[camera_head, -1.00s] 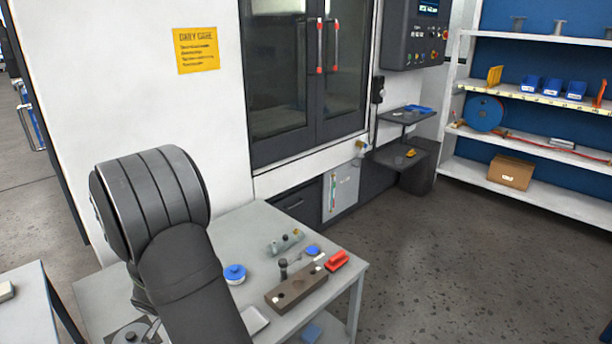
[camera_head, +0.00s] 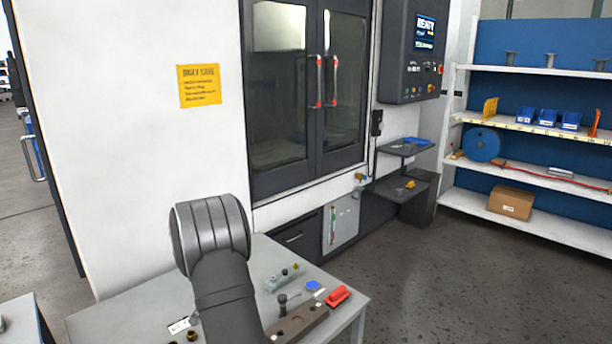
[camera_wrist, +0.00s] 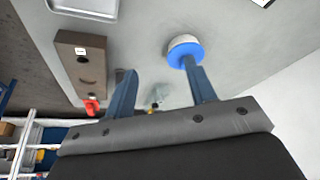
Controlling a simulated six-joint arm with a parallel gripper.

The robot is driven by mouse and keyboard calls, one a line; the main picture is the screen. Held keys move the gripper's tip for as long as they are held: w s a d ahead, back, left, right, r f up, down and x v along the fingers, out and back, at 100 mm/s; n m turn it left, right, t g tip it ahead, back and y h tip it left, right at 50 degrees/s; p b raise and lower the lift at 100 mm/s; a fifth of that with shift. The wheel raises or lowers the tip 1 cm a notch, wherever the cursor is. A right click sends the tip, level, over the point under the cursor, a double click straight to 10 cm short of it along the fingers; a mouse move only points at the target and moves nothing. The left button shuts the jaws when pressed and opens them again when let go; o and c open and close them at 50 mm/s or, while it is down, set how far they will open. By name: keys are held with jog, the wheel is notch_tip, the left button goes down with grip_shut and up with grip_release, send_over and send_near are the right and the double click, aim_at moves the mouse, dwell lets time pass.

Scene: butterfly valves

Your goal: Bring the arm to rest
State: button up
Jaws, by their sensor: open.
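My gripper (camera_wrist: 158,70) shows in the wrist view with its two blue-grey fingers apart and nothing between them. It is above the grey table (camera_wrist: 135,30). A round white part with a blue rim (camera_wrist: 183,48) lies beyond the right fingertip; I cannot tell whether they touch. In the head view my dark arm reaches over the table (camera_head: 130,318), and my gripper is hidden there.
A brown block with holes (camera_head: 300,325) and a red part (camera_head: 338,296) are right of my arm. A small fitting (camera_head: 282,278) and a blue part (camera_head: 313,286) lie nearby. A white machine (camera_head: 130,150) stands behind the table. A shelf (camera_head: 530,128) is far right.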

jog(key=w+a+f, duration=0.3)
jog(key=shift+w+a+f, duration=0.2)
jog(key=shift+w+a, duration=0.05)
jog(key=shift+w, duration=0.15)
jog(key=o, duration=1.1)
jog(key=s+a+r+n+g, duration=0.1)
jog(key=s+a+r+n, duration=0.25)
jog(key=s, duration=0.65)
jog(key=s+a+r+n+g+y, duration=0.1)
jog(key=s+a+r+n+g, duration=0.25)
jog(key=s, duration=0.75)
jog(key=s+a+r+n, duration=0.3)
jog(key=s+a+n, duration=0.15)
jog(key=s, duration=0.55)
jog(key=f, duration=0.6)
jog(key=a+f, duration=0.1)
jog(key=f, duration=0.3)
jog(key=shift+s, duration=0.25)
